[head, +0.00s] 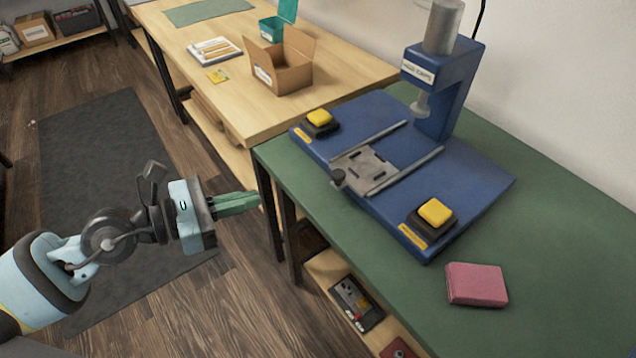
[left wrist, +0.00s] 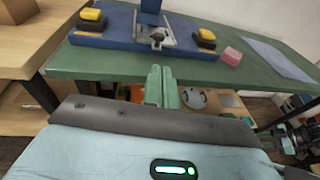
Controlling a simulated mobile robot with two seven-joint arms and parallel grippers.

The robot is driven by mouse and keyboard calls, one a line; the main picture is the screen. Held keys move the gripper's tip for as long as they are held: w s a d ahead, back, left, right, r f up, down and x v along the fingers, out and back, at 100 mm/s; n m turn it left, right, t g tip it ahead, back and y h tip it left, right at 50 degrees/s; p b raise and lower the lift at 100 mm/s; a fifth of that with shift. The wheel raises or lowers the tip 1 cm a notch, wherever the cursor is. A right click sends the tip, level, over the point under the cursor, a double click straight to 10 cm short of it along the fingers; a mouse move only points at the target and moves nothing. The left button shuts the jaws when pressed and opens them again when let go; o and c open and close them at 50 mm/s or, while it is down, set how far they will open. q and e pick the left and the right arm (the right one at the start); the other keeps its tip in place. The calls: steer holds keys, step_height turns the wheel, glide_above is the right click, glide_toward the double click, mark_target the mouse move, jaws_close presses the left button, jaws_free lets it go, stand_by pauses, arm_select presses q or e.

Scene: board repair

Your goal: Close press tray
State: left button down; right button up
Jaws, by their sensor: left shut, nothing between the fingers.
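The blue press (head: 455,187) stands on the green bench. Its grey metal tray (head: 366,171) lies between two rails at the front of the base, pulled out toward the front edge, with a dark round knob (head: 338,176) at its front. In the left wrist view the tray (left wrist: 157,25) and the knob (left wrist: 158,37) show beyond my fingers. My left gripper (head: 258,200) is shut and empty, with green fingers, in front of the bench edge and apart from the knob. It also shows in the left wrist view (left wrist: 161,70).
Yellow buttons (head: 320,117) and (head: 435,211) flank the tray. A pink block (head: 476,284) lies on the green bench (head: 565,245) at right. A wooden table (head: 222,95) with an open cardboard box (head: 283,72) adjoins at left. A shelf under the bench holds parts.

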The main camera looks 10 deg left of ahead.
arm_select(q)
steer(key=p, duration=0.2)
glide_toward(370, 161)
steer(key=s, duration=0.1)
steer(key=s+a+r, duration=0.1)
steer(key=s, duration=0.1)
steer(key=s+a, duration=0.1)
steer(key=shift+s+a+r, duration=0.2)
steer(key=shift+s+r, duration=0.15)
steer(key=shift+w+d+f, duration=0.15)
steer(key=shift+w+d, duration=0.2)
steer(key=shift+d, duration=0.1)
steer(key=shift+w+d, duration=0.1)
steer(key=x, duration=0.4)
steer(key=w+r+b+x, duration=0.1)
steer(key=x, duration=0.3)
steer(key=w+a+r+b+x, duration=0.1)
steer(key=x, duration=0.4)
steer(key=shift+w+d+r, duration=0.1)
steer(key=shift+w+d, duration=0.1)
steer(key=shift+r, duration=0.2)
